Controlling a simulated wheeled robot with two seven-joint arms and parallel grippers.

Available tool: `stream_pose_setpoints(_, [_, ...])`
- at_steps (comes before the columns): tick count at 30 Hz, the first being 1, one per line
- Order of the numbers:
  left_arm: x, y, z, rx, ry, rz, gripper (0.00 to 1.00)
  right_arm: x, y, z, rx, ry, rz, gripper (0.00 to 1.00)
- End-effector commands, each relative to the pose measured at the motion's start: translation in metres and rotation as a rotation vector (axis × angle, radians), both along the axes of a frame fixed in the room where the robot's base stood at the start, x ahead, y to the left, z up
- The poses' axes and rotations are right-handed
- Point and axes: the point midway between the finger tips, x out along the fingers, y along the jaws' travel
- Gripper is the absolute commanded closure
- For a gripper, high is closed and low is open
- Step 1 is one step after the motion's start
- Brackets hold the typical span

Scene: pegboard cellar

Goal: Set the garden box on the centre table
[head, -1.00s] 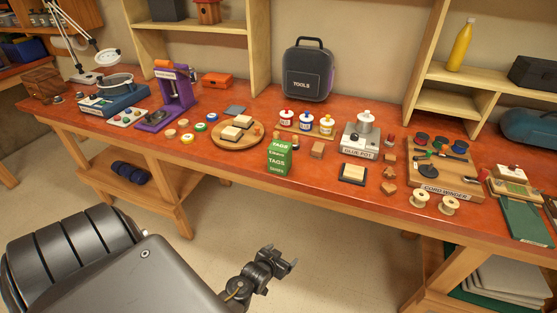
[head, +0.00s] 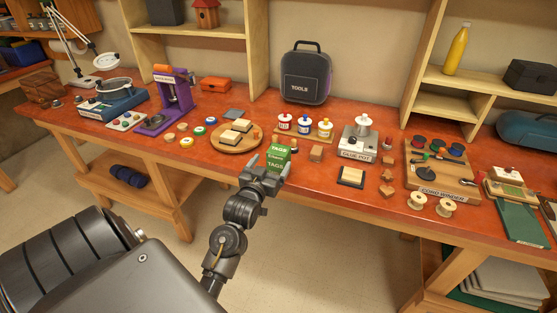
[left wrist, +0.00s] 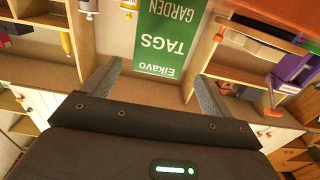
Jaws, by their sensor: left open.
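The garden box (head: 279,153), a green carton with white TAGS lettering, stands upright at the front edge of the long red-topped table (head: 330,192). My left gripper (head: 270,165) is open in front of it, its fingers hiding the box's lower part. In the left wrist view the box (left wrist: 167,38) shows GARDEN and TAGS lettering, seen between and beyond the two spread fingers (left wrist: 153,72). I cannot tell whether the fingers touch it. My right gripper is not in view.
A round wooden board (head: 222,145) lies left of the box. A glue pot (head: 357,140) and cord winder (head: 440,185) stand further right.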

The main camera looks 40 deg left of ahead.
Motion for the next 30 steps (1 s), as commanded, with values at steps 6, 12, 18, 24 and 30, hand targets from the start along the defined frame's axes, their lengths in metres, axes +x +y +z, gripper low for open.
stream_pose_setpoints(6, [0.015,0.005,0.0,0.001,0.0,-0.001,0.15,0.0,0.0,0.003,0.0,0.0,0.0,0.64])
stream_pose_setpoints(12, [0.026,0.007,0.004,0.001,0.0,-0.001,0.15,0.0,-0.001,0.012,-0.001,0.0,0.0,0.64])
stream_pose_setpoints(18, [0.055,0.016,0.003,0.001,0.0,-0.001,0.15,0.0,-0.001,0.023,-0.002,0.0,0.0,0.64])
stream_pose_setpoints(24, [0.065,0.019,0.001,0.001,0.0,-0.002,0.15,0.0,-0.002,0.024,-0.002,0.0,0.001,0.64])
stream_pose_setpoints(30, [0.065,0.019,0.001,0.001,0.0,-0.001,0.2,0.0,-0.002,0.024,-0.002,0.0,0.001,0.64])
